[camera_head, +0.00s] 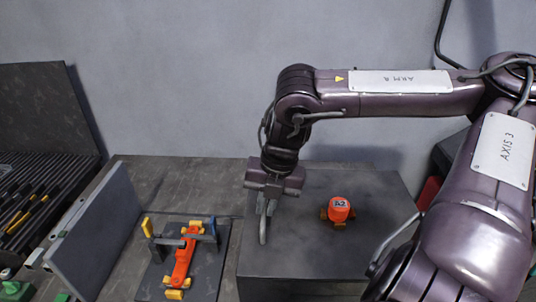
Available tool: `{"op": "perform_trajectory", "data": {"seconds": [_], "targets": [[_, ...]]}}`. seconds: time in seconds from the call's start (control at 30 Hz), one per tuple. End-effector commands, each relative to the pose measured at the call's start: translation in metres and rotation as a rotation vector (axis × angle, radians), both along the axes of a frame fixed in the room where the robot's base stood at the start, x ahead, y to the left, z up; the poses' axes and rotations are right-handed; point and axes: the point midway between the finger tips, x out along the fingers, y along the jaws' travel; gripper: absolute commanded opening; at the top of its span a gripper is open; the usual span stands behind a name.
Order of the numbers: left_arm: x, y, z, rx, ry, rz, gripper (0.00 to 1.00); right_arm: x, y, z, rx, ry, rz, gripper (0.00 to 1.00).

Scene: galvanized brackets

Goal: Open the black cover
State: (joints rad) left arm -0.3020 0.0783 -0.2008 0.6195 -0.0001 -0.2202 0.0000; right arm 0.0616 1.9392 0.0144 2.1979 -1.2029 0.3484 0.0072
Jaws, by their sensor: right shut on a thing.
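A dark grey to black box-like body with a flat top, which looks like the black cover (310,250), stands right of centre. My right gripper (264,235) reaches down from above to the left part of that top. Its fingers look close together and shut on a part there, seemingly of the cover. The gripped part itself is hidden by the fingers. The top looks flat and level. My left gripper is not in view.
A black rack with tools (30,195) stands far left.

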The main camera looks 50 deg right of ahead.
Motion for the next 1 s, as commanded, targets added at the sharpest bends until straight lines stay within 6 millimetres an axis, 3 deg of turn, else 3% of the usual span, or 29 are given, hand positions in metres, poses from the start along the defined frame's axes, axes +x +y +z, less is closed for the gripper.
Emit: {"op": "perform_trajectory", "data": {"seconds": [0.3, 0.33, 0.5, 0.8, 1.0], "targets": [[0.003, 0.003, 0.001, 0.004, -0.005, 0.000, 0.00, 0.002, -0.001, 0.002, -0.001, -0.006, -0.001, 0.00], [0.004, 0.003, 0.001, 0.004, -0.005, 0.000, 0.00, 0.002, -0.001, 0.002, -0.001, -0.006, -0.001, 0.13], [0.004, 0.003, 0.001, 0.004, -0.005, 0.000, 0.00, 0.001, 0.000, 0.002, -0.001, -0.005, -0.001, 0.32], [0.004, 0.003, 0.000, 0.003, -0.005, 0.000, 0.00, 0.001, -0.001, 0.003, -0.001, -0.004, 0.000, 0.32], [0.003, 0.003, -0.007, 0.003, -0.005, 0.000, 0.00, -0.003, -0.004, 0.029, -0.003, -0.009, -0.001, 0.32]]}}
